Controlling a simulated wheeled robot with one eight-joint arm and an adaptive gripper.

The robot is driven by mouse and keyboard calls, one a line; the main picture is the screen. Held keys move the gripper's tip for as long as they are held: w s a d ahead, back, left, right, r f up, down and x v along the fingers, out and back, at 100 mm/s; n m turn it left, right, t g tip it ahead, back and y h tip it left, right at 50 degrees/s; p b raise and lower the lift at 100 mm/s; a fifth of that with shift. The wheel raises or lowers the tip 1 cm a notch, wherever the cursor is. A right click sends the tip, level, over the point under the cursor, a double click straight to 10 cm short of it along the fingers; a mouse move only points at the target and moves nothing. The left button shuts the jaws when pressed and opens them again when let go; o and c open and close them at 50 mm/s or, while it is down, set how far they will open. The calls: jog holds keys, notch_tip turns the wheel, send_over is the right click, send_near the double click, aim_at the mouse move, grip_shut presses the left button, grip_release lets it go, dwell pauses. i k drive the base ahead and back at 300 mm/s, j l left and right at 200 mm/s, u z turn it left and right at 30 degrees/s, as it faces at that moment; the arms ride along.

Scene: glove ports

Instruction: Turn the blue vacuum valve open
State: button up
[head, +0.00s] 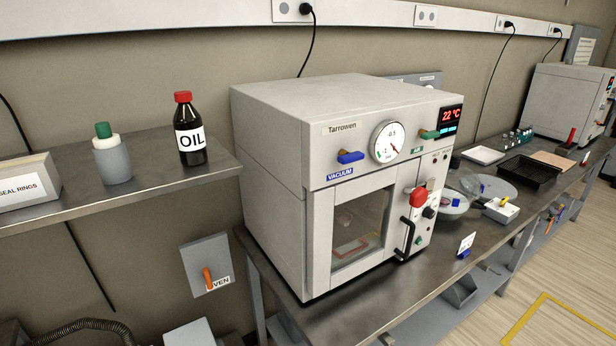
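The blue vacuum valve (350,157) is a blue lever handle on the upper left of the front of a white vacuum oven (270,110). It lies roughly level across the panel, just above a blue VACUUM label (340,174). A round dial gauge (387,142) is to its right, and a green lever valve (430,134) is further right. The oven door (361,225) with its window looks shut. My gripper is not in the head view, so its place and state do not show.
A shelf (100,195) at left holds an oil bottle (189,130), a green-capped bottle (111,153) and a seal rings box (28,182). A red knob (417,197) and black door handle (408,232) stick out below the valves. Space before the valve looks clear.

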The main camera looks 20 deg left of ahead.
aim_at(345, 157)
jog(key=u, duration=1.05)
